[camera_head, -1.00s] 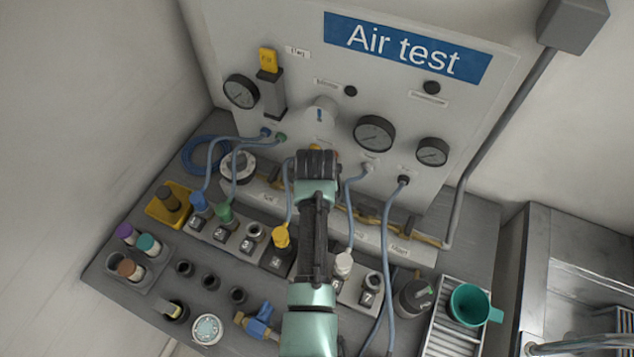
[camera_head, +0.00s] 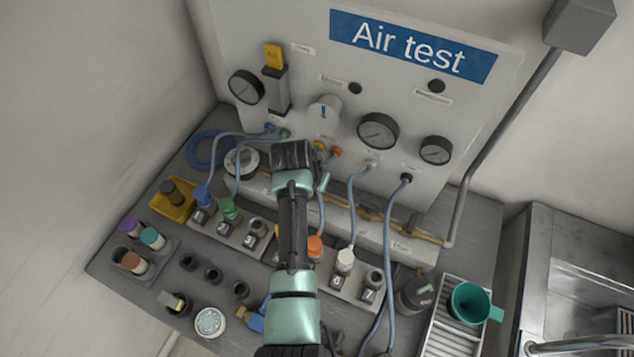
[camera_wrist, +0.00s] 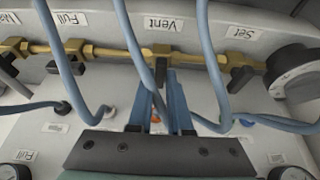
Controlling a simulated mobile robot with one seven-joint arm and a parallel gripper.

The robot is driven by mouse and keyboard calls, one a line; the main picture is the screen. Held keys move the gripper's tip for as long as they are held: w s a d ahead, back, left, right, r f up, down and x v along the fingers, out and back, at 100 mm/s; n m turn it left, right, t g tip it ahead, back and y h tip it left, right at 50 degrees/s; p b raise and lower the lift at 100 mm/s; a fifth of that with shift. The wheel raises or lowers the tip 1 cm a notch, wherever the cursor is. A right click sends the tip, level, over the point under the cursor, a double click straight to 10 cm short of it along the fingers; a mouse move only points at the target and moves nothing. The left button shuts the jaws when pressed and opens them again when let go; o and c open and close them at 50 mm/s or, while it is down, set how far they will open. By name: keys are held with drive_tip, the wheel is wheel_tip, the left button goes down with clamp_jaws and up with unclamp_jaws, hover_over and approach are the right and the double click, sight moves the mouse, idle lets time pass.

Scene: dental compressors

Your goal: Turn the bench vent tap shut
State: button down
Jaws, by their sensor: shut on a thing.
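The bench vent tap (camera_wrist: 158,72) sits on the brass pipe (camera_wrist: 112,53) below the "Vent" label (camera_wrist: 163,24) in the wrist view. Its dark lever points away from the pipe, between the two blue fingers of my gripper (camera_wrist: 159,98). My gripper is shut on this lever. A blue hose (camera_wrist: 141,50) crosses in front of the tap and partly hides it. In the head view my gripper (camera_head: 292,158) is at the bench's back, before the panel; its fingertips and the vent tap are hidden there.
More taps stand under the "Full" (camera_wrist: 72,18) and "Set" (camera_wrist: 243,31) labels, with blue hoses hanging close on both sides. The "Air test" panel (camera_head: 460,110) rises behind. Numbered sockets (camera_head: 228,228) line the bench. A green funnel (camera_head: 470,302) stands at right.

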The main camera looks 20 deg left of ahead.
drive_tip(key=c, duration=0.8)
unclamp_jaws()
drive_tip(key=shift+c, duration=0.2)
drive_tip(key=shift+r, duration=0.1)
drive_tip(key=v, duration=1.3)
drive_tip(key=shift+b, duration=0.4)
